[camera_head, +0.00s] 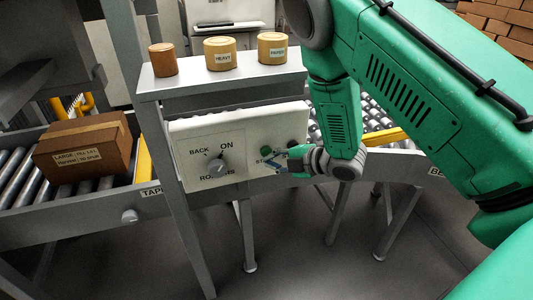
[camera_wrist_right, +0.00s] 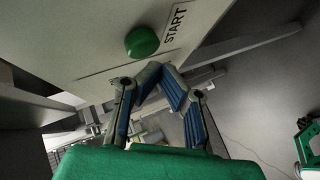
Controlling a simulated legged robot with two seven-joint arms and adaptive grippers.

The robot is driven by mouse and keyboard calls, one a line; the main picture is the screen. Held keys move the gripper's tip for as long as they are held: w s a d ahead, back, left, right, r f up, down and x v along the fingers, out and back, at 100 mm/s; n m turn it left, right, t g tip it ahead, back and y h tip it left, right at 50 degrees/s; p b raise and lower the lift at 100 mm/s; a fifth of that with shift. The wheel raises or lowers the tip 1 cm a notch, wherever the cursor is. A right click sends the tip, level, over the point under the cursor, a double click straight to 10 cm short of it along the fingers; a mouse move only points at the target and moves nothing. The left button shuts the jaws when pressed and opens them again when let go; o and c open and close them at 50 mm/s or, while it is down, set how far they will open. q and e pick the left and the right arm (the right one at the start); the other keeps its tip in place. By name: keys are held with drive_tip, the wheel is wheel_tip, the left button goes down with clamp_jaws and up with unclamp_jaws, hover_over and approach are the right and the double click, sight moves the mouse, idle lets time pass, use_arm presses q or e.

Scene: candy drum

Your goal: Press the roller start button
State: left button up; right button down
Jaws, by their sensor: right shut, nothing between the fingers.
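The green start button (camera_head: 266,152) is on the white control panel (camera_head: 205,130), near its right side. In the right wrist view the button (camera_wrist_right: 142,42) shows as a round green dome beside a "START" label (camera_wrist_right: 176,24). My right gripper (camera_head: 270,165) is just in front of the panel, at the lower edge of the button. In the right wrist view its blue-padded fingers (camera_wrist_right: 150,72) meet at the tips, shut and empty, just below the button. I cannot tell whether they touch it. My left gripper is not in view.
A dial (camera_head: 217,167) marked BACK and ON sits on the panel's left. A shelf (camera_head: 190,84) above holds several small round containers (camera_head: 220,54). A brown box (camera_head: 84,148) lies on the roller conveyor (camera_head: 28,180) at left.

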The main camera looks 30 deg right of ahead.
drive_tip(key=shift+w, duration=0.1)
drive_tip(key=shift+w+d+r, duration=0.1)
drive_tip(key=shift+w, duration=0.15)
